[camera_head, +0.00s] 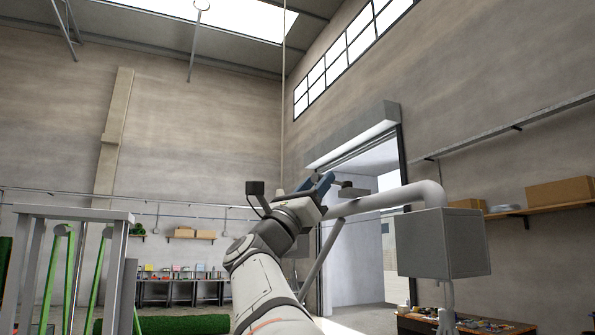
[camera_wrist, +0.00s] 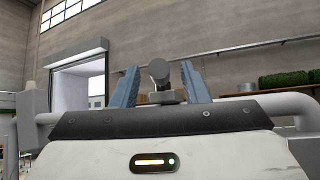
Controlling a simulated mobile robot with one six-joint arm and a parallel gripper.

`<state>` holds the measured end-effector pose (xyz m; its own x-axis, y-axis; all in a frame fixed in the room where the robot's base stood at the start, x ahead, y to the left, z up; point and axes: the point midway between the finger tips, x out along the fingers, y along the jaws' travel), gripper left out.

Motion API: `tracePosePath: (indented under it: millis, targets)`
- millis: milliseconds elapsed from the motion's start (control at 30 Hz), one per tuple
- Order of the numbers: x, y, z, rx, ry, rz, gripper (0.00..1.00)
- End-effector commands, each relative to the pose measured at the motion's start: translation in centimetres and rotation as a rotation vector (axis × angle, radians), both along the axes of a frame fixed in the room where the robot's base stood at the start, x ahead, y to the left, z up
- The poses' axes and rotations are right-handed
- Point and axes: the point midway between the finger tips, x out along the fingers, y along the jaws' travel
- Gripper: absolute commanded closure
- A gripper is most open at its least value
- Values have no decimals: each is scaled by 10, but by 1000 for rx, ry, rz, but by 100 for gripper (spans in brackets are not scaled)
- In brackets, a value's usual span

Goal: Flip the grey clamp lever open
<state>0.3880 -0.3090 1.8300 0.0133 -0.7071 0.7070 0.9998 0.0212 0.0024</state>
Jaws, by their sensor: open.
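The grey clamp lever (camera_wrist: 159,74) shows in the wrist view as a short dark-grey bar with a round end, rising from a small base. It sits between the two blue fingers of my gripper (camera_wrist: 160,68), with a visible gap on each side. In the head view my gripper (camera_head: 321,186) is at the end of my raised arm, beside what looks like the lever (camera_head: 352,191) above a light-grey pipe (camera_head: 385,201). My gripper is open and holds nothing. The lower part of the lever is partly hidden behind my gripper body.
The pipe bends down into a grey box (camera_head: 442,243) at the right. A wall shelf with cardboard boxes (camera_head: 560,192) is farther right. A workbench (camera_head: 180,290) stands at the back. Green posts (camera_head: 50,275) under a grey frame stand at the left. A doorway is behind.

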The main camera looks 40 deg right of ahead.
Motion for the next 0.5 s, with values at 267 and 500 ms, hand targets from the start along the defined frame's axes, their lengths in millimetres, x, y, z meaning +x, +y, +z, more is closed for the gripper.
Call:
tracePosePath:
  millis: [267, 500]
  targets:
    - [1, -17, 18, 0, 2, 1, 59]
    - [1, -17, 17, 0, 3, 1, 59]
